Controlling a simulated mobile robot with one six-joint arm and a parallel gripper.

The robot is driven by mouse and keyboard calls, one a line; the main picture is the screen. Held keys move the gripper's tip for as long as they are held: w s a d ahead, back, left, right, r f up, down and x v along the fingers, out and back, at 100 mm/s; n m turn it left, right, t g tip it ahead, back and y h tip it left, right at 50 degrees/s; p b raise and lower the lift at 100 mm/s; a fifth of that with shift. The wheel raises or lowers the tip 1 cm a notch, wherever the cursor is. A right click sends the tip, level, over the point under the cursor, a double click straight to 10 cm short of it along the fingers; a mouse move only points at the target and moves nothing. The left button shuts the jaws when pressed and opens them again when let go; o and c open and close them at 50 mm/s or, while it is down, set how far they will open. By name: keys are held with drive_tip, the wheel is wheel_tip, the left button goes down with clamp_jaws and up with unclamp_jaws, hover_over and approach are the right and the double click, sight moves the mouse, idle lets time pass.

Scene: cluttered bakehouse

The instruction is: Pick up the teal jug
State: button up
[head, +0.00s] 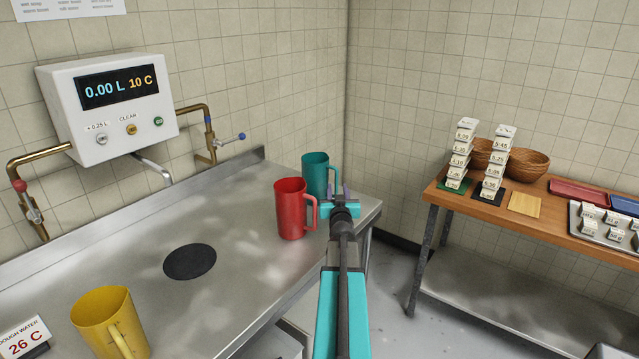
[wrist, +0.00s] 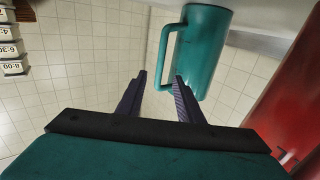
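The teal jug (head: 317,173) stands upright near the far right corner of the steel counter, behind the red jug. In the wrist view the teal jug (wrist: 207,50) is at the top right, with its handle toward my fingers. My gripper (head: 338,190) is open, at the handle side of the teal jug. In the wrist view the fingertips of my gripper (wrist: 160,76) are apart, and the handle shows between or just beyond them; contact cannot be told. The right finger overlaps the jug's edge in that view.
The red jug (head: 290,210) stands close in front of the teal jug, left of my gripper; it also fills the wrist view's right edge (wrist: 290,100). A yellow jug (head: 110,322) is at the near left. The counter (head: 235,220) between is mostly clear. A wooden table (head: 480,197) stands right.

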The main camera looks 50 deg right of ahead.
sight(337, 179)
drive_tip(key=shift+p+x, duration=0.65)
drive_tip(key=shift+x, duration=1.95)
drive_tip(key=shift+r, duration=0.15)
clamp_jaws()
drive_tip(key=shift+r, duration=0.1)
